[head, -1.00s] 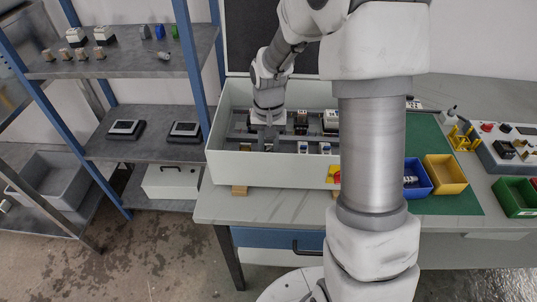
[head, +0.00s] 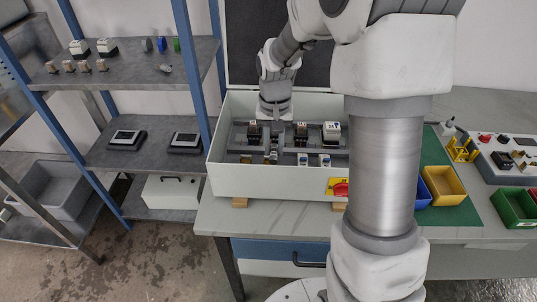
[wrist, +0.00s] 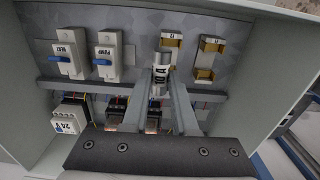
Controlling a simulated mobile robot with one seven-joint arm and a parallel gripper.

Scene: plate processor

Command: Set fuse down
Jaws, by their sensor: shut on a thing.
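In the wrist view my gripper (wrist: 163,82) is shut on the fuse (wrist: 159,76), a pale cylinder with dark lettering and a grey metal cap. The fuse's upper end overlaps the left of two fuse holders (wrist: 171,46) with brass clips; I cannot tell whether it touches the clips. The other fuse holder (wrist: 208,60) is empty, to the right. In the head view my gripper (head: 273,155) reaches down into the open grey cabinet (head: 262,182), near its front wall. The fuse is too small there to make out clearly.
Two white switches with blue levers, one labelled PUMP (wrist: 108,57), stand beside the holders. Dark relays (wrist: 117,110) and a white 24 V unit (wrist: 66,117) sit on the other rail. The cabinet walls enclose the work area. A yellow bin (head: 443,185) stands right.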

